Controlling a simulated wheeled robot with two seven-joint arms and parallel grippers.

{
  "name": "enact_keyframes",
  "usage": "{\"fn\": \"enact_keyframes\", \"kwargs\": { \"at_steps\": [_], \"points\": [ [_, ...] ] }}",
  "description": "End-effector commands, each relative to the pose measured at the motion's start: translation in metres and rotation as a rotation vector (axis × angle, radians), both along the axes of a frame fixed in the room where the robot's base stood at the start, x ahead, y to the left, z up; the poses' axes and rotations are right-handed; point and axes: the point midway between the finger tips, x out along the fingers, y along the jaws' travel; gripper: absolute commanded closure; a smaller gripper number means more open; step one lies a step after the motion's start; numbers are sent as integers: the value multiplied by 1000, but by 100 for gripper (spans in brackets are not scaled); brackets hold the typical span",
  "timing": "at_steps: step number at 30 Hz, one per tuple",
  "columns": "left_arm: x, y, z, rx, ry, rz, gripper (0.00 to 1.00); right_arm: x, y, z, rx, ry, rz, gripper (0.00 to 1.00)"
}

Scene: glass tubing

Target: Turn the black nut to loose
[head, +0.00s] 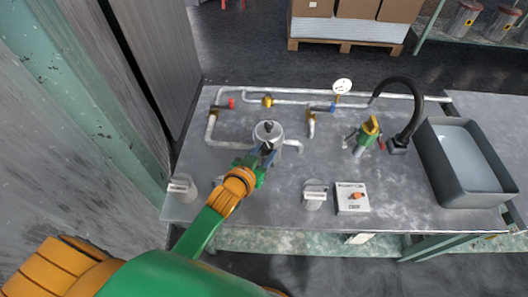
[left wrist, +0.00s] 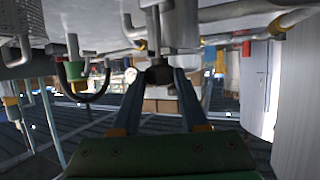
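The black nut (left wrist: 159,76) sits under the grey metal cylinder (left wrist: 172,28) in the left wrist view, where the scene appears upside down. My left gripper (left wrist: 159,82) has one finger on each side of the nut. Both fingertips meet its sides with no clear gap. In the head view my left gripper (head: 267,151) reaches the near side of the lidded metal cylinder (head: 268,132) on the bench and largely hides the nut. My right gripper is not in view.
Metal pipes (head: 235,144) with coloured valves and a gauge (head: 342,86) run along the back of the bench (head: 240,205). A black curved faucet (head: 418,110) and grey sink (head: 440,180) stand at right. A white control box (head: 352,200) sits near the front edge.

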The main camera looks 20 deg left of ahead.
Motion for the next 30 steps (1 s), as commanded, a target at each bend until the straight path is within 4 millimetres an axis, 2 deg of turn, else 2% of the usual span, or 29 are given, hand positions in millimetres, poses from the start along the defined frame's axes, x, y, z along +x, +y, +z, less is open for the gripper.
{"fn": "enact_keyframes", "kwargs": {
  "at_steps": [1,4,16,25,26,27,29,30],
  "points": [
    [0,0,0,-1,0,-1,74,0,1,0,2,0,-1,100],
    [0,0,0,-1,0,-1,100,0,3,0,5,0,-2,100],
    [0,-5,0,-6,-2,122,100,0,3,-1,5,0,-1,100],
    [0,-4,0,-1,-1,131,100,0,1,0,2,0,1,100],
    [0,-4,0,-1,-1,131,54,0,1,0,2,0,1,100],
    [0,-4,0,-1,-1,131,43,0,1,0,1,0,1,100],
    [0,-4,0,-1,-1,131,28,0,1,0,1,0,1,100],
    [0,-4,0,-1,-1,131,28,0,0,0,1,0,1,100]
  ]
}}
